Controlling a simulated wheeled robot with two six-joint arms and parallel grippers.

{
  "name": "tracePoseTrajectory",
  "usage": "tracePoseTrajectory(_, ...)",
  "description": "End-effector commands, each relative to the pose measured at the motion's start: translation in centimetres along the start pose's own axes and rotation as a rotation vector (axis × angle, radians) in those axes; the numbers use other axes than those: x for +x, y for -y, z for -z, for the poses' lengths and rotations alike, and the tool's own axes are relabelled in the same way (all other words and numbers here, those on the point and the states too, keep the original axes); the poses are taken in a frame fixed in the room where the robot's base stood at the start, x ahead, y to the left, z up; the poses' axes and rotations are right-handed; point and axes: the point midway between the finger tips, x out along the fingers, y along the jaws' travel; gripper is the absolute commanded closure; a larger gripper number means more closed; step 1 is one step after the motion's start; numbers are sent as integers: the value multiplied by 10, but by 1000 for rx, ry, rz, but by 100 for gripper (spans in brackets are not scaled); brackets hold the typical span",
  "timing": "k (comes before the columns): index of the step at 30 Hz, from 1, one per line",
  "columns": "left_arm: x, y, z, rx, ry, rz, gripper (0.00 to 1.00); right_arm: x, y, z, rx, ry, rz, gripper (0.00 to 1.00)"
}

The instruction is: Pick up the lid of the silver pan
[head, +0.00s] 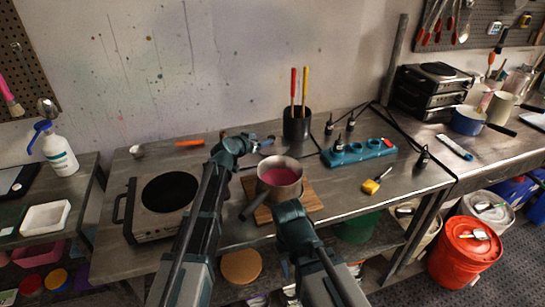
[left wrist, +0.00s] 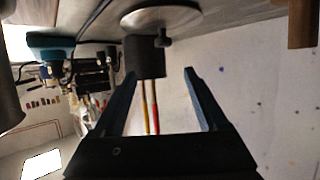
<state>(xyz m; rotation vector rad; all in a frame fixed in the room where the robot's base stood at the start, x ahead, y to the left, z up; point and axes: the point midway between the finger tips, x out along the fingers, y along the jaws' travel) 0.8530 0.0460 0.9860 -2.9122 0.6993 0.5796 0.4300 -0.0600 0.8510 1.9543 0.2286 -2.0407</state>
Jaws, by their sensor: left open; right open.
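The silver pan (head: 281,180) holds dark pink liquid and stands on a wooden board, its handle toward the front left. In the left wrist view, which is upside down, a round silver disc with a dark knob, apparently the lid (left wrist: 160,17), lies flat on the bench. In the head view it is mostly hidden around my left gripper (head: 262,144). That gripper is open behind the pan; its fingers (left wrist: 160,95) are empty and apart from the lid. My right gripper (head: 293,213) is open in front of the pan; its fingertips are hard to see.
A dark cup (head: 297,124) with red and yellow handles stands behind the lid; it shows in the left wrist view (left wrist: 145,60). A hot plate (head: 140,215) is at left. A blue rack (head: 358,152), small bottles and a yellow brush (head: 372,185) are at right.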

Motion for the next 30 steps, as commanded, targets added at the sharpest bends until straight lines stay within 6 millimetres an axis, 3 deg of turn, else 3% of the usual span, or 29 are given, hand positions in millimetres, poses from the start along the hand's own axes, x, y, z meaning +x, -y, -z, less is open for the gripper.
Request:
tracePoseTrajectory(1,6,0,-14,0,0,0,25,15,1,1,0,0,0,50)
tracePoseTrajectory(3,8,0,-18,0,0,0,25,20,2,1,0,0,0,50)
tracePoseTrajectory(14,14,0,-20,0,0,0,25,24,2,1,0,0,0,50)
tracePoseTrajectory(24,67,2,-21,1,0,-1,25,45,4,3,0,0,0,50)
tracePoseTrajectory(30,77,1,-19,0,0,0,25,47,4,3,0,0,0,50)
